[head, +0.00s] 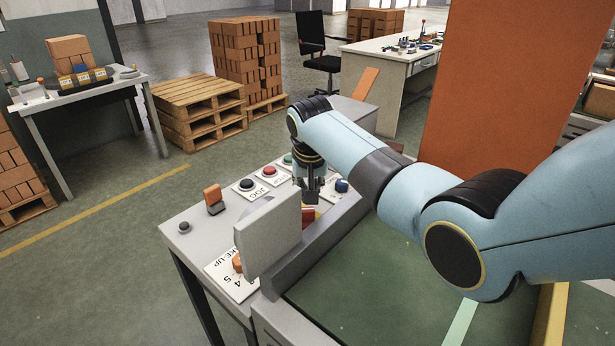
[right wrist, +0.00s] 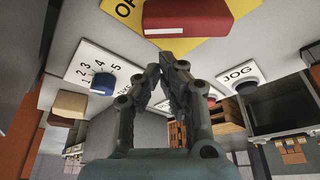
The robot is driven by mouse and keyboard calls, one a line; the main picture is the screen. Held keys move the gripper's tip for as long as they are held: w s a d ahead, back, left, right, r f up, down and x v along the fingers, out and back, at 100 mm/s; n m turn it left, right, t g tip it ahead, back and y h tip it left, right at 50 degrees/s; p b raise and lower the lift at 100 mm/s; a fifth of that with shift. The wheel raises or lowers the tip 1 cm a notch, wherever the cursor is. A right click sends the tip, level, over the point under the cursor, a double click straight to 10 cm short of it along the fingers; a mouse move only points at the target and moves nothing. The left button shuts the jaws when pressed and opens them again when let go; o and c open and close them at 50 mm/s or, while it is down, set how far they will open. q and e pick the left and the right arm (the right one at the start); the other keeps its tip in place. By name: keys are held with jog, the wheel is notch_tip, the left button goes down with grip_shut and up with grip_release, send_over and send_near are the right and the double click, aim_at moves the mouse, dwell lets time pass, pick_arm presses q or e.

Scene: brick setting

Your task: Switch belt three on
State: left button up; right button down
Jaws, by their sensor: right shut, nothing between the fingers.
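A grey control panel (head: 200,227) stands in front of me. A blue knob (head: 342,186) sits at its right side; in the right wrist view the blue knob (right wrist: 103,83) is on a white label numbered 1 to 5. A red block-shaped control (right wrist: 190,18) sits on a yellow plate, and part of it shows in the head view (head: 308,215). My right gripper (head: 309,192) points down over the panel, between the buttons and the blue knob. Its fingers (right wrist: 166,62) are shut and empty. My left gripper is not in view.
A black JOG button (head: 247,185), a red button (head: 269,171) and a green button (head: 287,159) line the panel. An orange switch (head: 213,196) is at its left. A raised grey plate (head: 268,232) partly hides the make-up dial. Pallets (head: 200,108) stand behind.

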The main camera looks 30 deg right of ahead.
jog(key=shift+s+a, duration=0.4)
jog(key=shift+s, duration=0.35)
